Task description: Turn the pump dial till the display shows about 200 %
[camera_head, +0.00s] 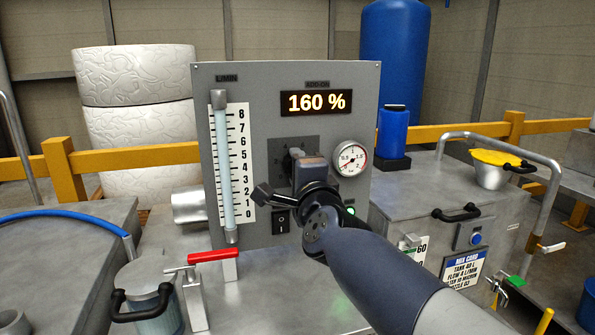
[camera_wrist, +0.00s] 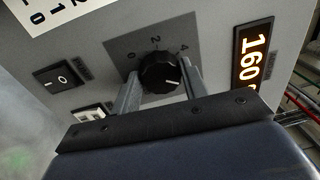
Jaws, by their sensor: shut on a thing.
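The black pump dial (camera_wrist: 160,73) sits on a dark plate with the marks 0, 2 and 4 in the wrist view. Its white pointer line is toward the 4 side. My gripper (camera_wrist: 161,85) has one finger on each side of the dial and is shut on it. In the head view my gripper (camera_head: 298,158) and wrist cover most of the dial and its plate. The display (camera_head: 317,102) reads 160 % in lit yellow digits. It shows sideways and partly cut off in the wrist view (camera_wrist: 252,57).
The grey panel (camera_head: 265,85) also carries a flow tube (camera_head: 224,165), a pressure gauge (camera_head: 350,159) and a black rocker switch (camera_head: 282,222). A red-handled lever (camera_head: 213,256) stands in front of the panel. A metal tank with black handles (camera_head: 400,195) is at right.

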